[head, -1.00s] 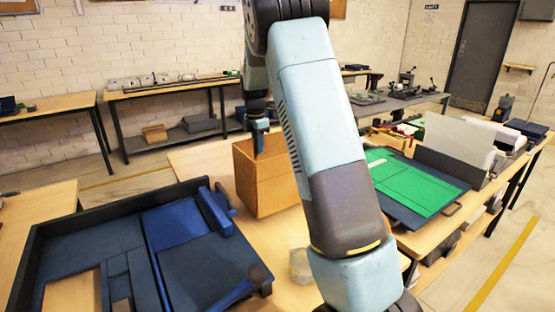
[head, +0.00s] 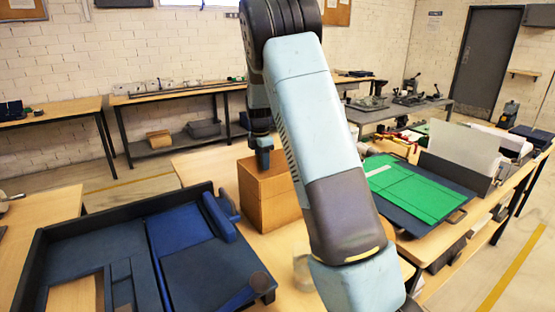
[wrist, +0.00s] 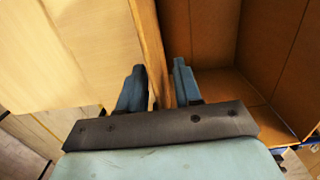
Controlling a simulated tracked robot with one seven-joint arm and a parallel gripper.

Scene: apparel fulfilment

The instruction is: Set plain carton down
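The plain carton (head: 275,205) is an open-topped brown box, upright over the wooden table behind the blue tray, left of my arm. My gripper (head: 264,160) is at its top edge. In the wrist view, my gripper (wrist: 160,82) has one blue finger on each side of a carton wall (wrist: 152,40), one inside and one outside. The fingers look closed on that wall. The carton's inside (wrist: 215,60) looks empty where it shows. I cannot tell whether its base touches the table. My arm hides its right side.
A dark tray with blue panels (head: 195,265) stands close by at front left. A clear cup-like object (head: 302,268) is near my arm. A green board (head: 412,190) lies on the right bench. Bare tabletop (head: 205,165) shows behind the carton.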

